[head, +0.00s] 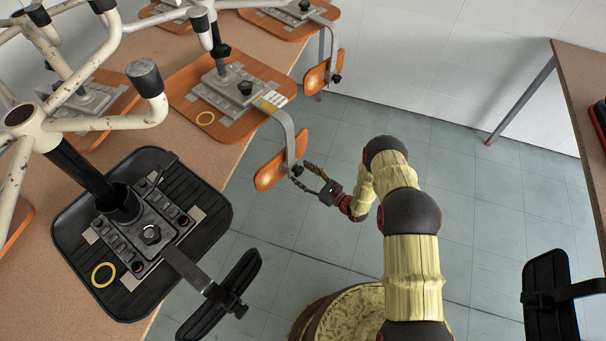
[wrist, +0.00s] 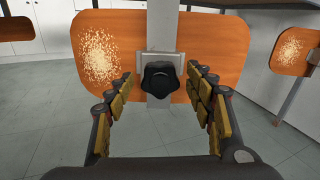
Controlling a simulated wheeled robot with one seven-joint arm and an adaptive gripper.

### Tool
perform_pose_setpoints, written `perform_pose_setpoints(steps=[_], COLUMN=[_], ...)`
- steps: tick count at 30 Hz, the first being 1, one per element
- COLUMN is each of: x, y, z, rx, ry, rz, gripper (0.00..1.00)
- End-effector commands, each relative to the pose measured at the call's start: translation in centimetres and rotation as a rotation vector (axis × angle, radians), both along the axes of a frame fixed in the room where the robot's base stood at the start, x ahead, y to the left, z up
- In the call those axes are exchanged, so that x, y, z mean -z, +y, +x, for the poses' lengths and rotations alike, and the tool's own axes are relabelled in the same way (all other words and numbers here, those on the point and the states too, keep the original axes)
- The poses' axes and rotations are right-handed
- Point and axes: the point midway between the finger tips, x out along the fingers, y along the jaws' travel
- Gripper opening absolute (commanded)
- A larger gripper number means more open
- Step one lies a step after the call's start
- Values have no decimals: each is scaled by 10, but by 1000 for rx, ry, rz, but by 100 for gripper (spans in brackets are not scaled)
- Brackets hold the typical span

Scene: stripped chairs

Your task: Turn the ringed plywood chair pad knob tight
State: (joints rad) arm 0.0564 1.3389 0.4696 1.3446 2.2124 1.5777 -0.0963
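In the wrist view the pad (wrist: 100,50) has a pale speckled patch. The black lobed pad knob (wrist: 161,78) sits on a metal plate in the middle of the pad. My gripper (head: 304,176) is open in front of the knob. In the wrist view its fingers (wrist: 162,88) stand left and right of the knob, with gaps on both sides.
A black chair (head: 120,285) with a yellow ring (head: 103,275) lies nearer on the same table, its black pad (head: 222,298) jutting over the floor. Another plywood pad (head: 322,72) hangs farther back. A second table (head: 570,75) stands at right. Tiled floor (head: 480,180) between is clear.

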Motion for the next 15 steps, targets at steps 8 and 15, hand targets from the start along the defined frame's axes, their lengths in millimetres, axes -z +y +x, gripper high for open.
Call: perform_pose_setpoints(steps=[8, 15], x=[0, 0], y=[0, 0], z=[0, 0], rx=[0, 0], ry=[0, 0], rz=[0, 0], gripper=[36, 23])
